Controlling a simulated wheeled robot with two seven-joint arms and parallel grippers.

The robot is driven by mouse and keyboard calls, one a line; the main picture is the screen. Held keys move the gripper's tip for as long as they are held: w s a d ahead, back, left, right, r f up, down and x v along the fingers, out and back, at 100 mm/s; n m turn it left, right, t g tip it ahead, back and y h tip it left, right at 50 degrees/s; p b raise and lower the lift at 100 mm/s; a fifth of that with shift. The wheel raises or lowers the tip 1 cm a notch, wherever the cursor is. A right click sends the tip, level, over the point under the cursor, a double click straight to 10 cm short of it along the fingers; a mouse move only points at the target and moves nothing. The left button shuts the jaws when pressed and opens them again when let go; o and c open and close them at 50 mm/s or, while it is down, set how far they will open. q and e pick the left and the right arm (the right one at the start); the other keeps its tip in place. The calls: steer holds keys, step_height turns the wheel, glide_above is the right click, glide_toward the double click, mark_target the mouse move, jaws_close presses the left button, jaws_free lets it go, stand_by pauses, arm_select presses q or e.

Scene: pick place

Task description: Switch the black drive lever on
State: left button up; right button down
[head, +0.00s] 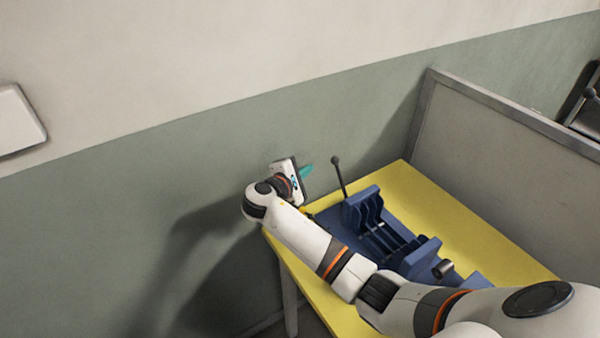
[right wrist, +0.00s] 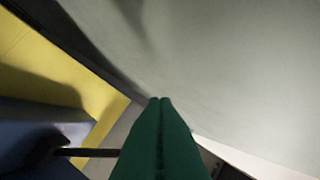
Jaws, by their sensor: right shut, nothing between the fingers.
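The black lever (head: 340,176) stands up from the back end of a blue machine (head: 363,213) on the yellow table, with a round knob on its top. My right gripper (head: 307,170) is to the left of the lever, near its knob height in the head view, with a gap between them. Its green fingers are shut together and empty. In the right wrist view the shut fingers (right wrist: 160,100) point toward the wall, and the dark lever rod (right wrist: 85,152) shows at the lower left, partly behind the fingers. My left gripper does not show.
The yellow table (head: 460,240) has bare room right of the machine. A grey partition (head: 490,150) stands along its right side, and a green and white wall (head: 130,220) rises behind. My right arm covers the table's near left part.

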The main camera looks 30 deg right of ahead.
mark_target(341, 181)
steer(key=d+p, duration=0.1)
steer(key=d, duration=0.2)
steer(key=s+d+r+p, duration=0.1)
steer(key=shift+d+p, duration=0.35)
steer(key=shift+d, duration=0.05)
steer(key=shift+d, duration=0.1)
